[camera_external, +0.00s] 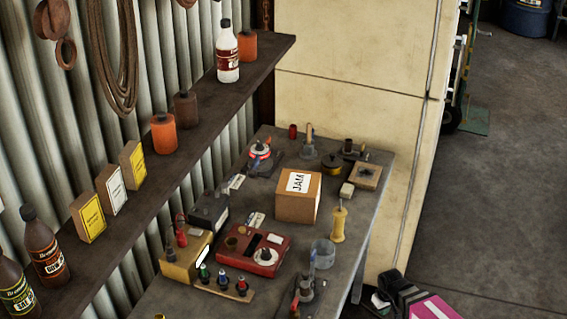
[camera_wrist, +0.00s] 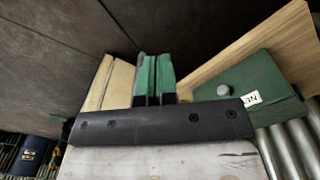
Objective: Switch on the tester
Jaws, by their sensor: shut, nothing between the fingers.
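A red box (camera_external: 253,249) with a round white dial and a small white label lies on the grey bench; it looks like the tester, but I cannot read a name on it. Its switch state cannot be told. My gripper (camera_wrist: 154,66) shows in the wrist view with its green finger pads together and nothing between them. In the external view, a black part with a pink part at the bottom right edge seems to be my arm's end, low beside the bench and apart from the red box. The red box is not recognisable in the wrist view.
A yellow box (camera_external: 187,258), a black box (camera_external: 209,211) and a row of coloured terminals crowd the red box. A JAM carton (camera_external: 297,196), a yellow-handled tool (camera_external: 338,222) and a clear cup (camera_external: 323,254) stand to its right. A green box (camera_wrist: 248,100) shows in the wrist view.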

